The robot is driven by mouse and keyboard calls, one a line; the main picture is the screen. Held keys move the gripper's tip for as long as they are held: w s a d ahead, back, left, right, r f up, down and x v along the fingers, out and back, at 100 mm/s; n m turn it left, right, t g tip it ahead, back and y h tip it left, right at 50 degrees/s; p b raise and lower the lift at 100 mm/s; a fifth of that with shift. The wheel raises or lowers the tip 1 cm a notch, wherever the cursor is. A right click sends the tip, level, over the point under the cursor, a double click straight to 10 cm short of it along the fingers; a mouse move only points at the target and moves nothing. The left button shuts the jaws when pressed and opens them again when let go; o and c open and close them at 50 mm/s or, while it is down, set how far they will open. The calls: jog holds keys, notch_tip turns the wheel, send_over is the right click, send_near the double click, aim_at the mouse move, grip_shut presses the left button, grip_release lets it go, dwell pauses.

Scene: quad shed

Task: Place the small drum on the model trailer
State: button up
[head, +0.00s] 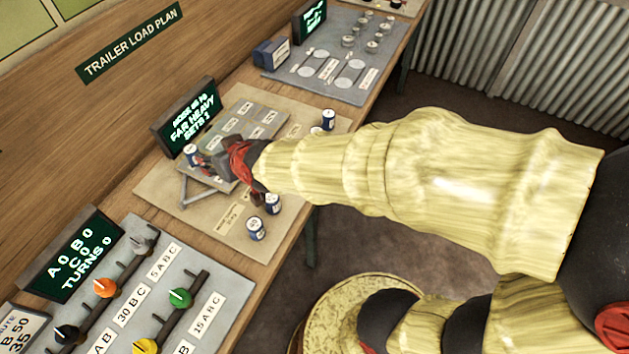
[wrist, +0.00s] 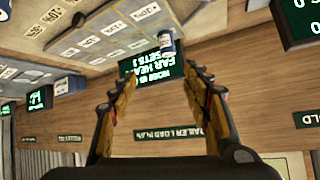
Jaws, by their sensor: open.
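The model trailer (head: 243,128) is a grey flat bed with labelled spaces and a drawbar, lying on a tan board. A white drum with blue ends (head: 191,153) stands near the drawbar end, close to my gripper (head: 205,166). In the wrist view this drum (wrist: 166,43) shows just beyond the fingertips, nearer the right finger. My gripper (wrist: 155,80) is open, with nothing between its fingers. Two similar drums (head: 272,203) (head: 255,228) stand at the board's near edge, and another drum (head: 328,118) stands at its far right end. I cannot tell which is the small one.
A lit green sign (head: 187,115) stands behind the trailer against the wooden wall. A panel of coloured sliders (head: 140,285) is at lower left, with a second display (head: 72,256). Another grey panel with small weights (head: 335,60) is farther along the bench. My arm covers part of the board.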

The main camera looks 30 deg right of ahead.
jog(key=s+d+r+g+h, duration=0.1)
jog(key=s+d+r+g, duration=0.1)
jog(key=s+d, duration=0.4)
jog(key=s+d+r+m+g+h, duration=0.1)
jog(key=s+d, duration=0.6)
jog(key=s, duration=0.8)
notch_tip(320, 180, up, 3)
jog(key=shift+s+f+g+h, duration=0.1)
jog(key=shift+s+g+h, duration=0.2)
jog(key=shift+g, duration=0.5)
